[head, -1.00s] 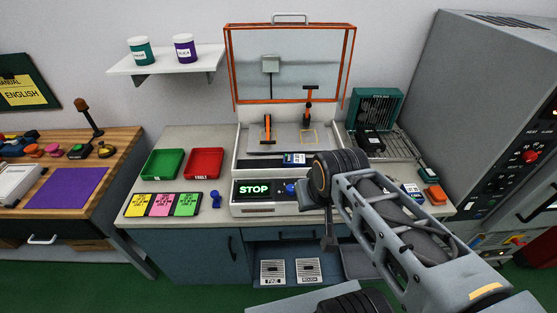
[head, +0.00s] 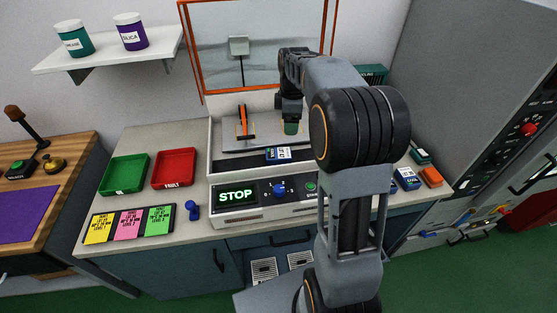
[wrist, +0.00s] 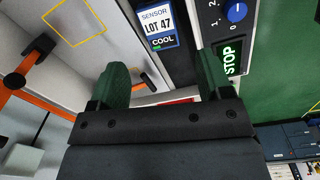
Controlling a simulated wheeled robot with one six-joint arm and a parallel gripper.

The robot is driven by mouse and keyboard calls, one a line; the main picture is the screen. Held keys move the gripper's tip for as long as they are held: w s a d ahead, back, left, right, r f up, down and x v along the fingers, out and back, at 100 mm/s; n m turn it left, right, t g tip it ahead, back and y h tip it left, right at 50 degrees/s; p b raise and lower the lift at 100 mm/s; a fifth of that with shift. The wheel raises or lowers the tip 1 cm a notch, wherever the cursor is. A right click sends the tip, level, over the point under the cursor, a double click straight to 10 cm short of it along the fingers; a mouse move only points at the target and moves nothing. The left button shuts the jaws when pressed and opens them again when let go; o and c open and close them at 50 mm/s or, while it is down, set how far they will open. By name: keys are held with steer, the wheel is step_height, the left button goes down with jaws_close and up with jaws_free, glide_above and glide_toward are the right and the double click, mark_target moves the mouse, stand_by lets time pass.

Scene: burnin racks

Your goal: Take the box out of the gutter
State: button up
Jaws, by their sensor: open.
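The box (head: 278,154), with a blue and white label, lies in the dark gutter (head: 236,164) at the front of the machine. In the wrist view the box (wrist: 158,28) reads SENSOR LOT 47 COOL and the dark gutter (wrist: 182,68) runs past it. My gripper (wrist: 163,76) is open and empty, its two green fingers apart. The box shows beyond the fingertips, between their directions, and is not touched. In the head view my gripper (head: 291,127) hangs above the machine plate, close to the box. My arm hides the machine's right part.
The orange-framed lid (head: 195,60) stands raised behind. An orange-handled clamp (head: 243,122) stands on the plate. The control panel (head: 238,196) shows STOP. A green tray (head: 124,174) and a red FAULT tray (head: 174,168) stand left on the counter.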

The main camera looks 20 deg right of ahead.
mark_target(280, 155)
steer(key=shift+n, duration=0.7)
steer(key=f, duration=0.3)
steer(key=w+d+f, duration=0.1)
steer(key=f, duration=0.5)
steer(key=shift+w+d, duration=0.15)
steer(key=shift+w, duration=0.05)
steer(key=shift+f+p, duration=0.55)
steer(key=shift+f, duration=2.65)
steer(key=shift+c, duration=0.3)
steer(key=c, duration=0.6)
